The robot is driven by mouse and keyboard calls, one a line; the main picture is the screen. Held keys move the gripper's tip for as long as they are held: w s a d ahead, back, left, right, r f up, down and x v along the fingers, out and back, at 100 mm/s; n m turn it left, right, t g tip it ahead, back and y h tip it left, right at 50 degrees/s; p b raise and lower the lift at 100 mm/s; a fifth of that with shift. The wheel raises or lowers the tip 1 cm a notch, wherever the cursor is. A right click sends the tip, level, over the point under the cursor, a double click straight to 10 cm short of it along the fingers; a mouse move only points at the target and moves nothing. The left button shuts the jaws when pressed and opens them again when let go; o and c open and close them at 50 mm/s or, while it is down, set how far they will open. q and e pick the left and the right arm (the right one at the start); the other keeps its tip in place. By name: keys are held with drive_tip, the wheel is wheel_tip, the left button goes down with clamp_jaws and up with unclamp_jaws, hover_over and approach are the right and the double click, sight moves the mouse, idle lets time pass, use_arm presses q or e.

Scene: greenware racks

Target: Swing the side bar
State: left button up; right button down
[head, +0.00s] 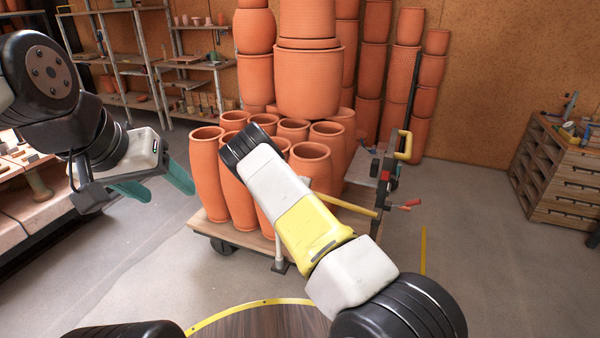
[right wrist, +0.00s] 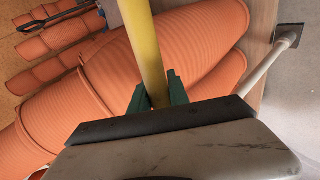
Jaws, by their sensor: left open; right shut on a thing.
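The right gripper is hidden in the head view. My left gripper (head: 155,186) is open and empty, in the air left of the cart, apart from the pots.
Tall terracotta pots (head: 207,175) crowd the wooden cart (head: 215,226), close behind the bar. A pale post (head: 280,248) stands at its front edge. Left are a bench and shelves; right is a wooden drawer unit (head: 555,165). The floor right of the cart is mostly clear.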

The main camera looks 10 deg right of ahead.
drive_tip(key=shift+n+g+h, duration=0.3)
drive_tip(key=shift+n+h, duration=0.1)
drive_tip(key=shift+f, duration=2.05)
drive_tip(key=c, duration=1.3)
unclamp_jaws()
drive_tip(key=shift+o, duration=0.2)
drive_tip(key=shift+r, duration=0.15)
